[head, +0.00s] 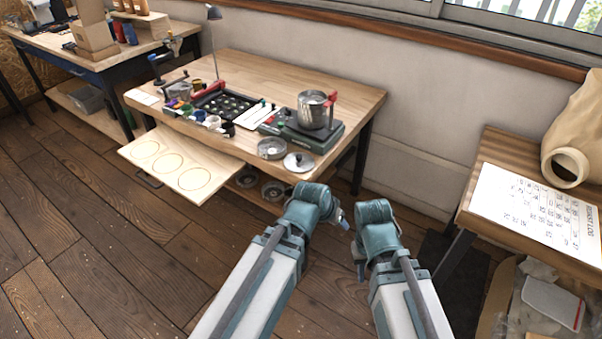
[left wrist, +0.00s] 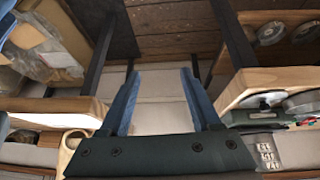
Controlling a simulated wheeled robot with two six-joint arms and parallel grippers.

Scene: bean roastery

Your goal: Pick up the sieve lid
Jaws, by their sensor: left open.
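A round silver lid with a dark knob (head: 299,161) lies at the front right edge of the wooden workbench; I take it for the sieve lid. A shallow round metal dish (head: 271,148) sits just left of it. In the left wrist view, a metal round (left wrist: 262,101) shows at the bench edge on the right; I cannot tell which piece it is. My left gripper (left wrist: 160,88) is open and empty, its blue fingers apart, over no object. My right gripper (head: 358,262) is in front of the bench, away from the lid; its jaws are too unclear to read.
A metal pot (head: 313,109) with a red handle stands on a green burner (head: 300,131) behind the lid. A wooden board with circles (head: 180,168) sticks out at the bench's front left. More metal rounds (head: 272,190) sit under the bench. A side table (head: 478,160) stands right.

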